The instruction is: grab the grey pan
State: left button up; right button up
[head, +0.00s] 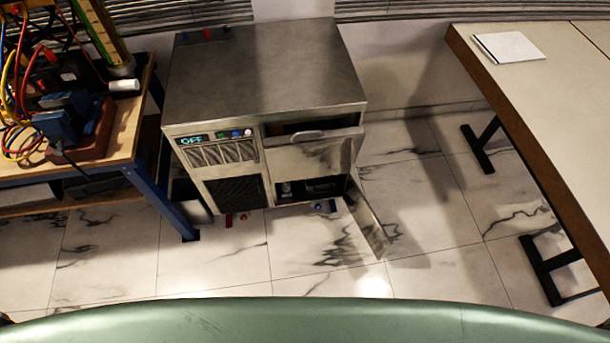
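I cannot make out a grey pan for certain. A grey metal cabinet (262,75) stands in the middle, with a panel reading OFF on its front. Its upper right drawer (312,150) is pulled out a little, and I cannot see what is in it. Below it, a door (367,222) hangs open to the right. Dark, small shapes sit in the shadowed lower compartment (310,187), too dim to name. Neither of my grippers is in view.
A wooden bench (118,150) with blue legs, wires and a blue vise (65,120) is at the left. A pale table (560,95) with a white paper pad (508,46) is at the right. Marble floor (215,262) lies clear in front of the cabinet.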

aim_at(330, 182)
jog(key=i+j+u, duration=0.15)
jog(key=u, duration=0.25)
jog(key=i+j+u, duration=0.2)
jog(key=u, duration=0.15)
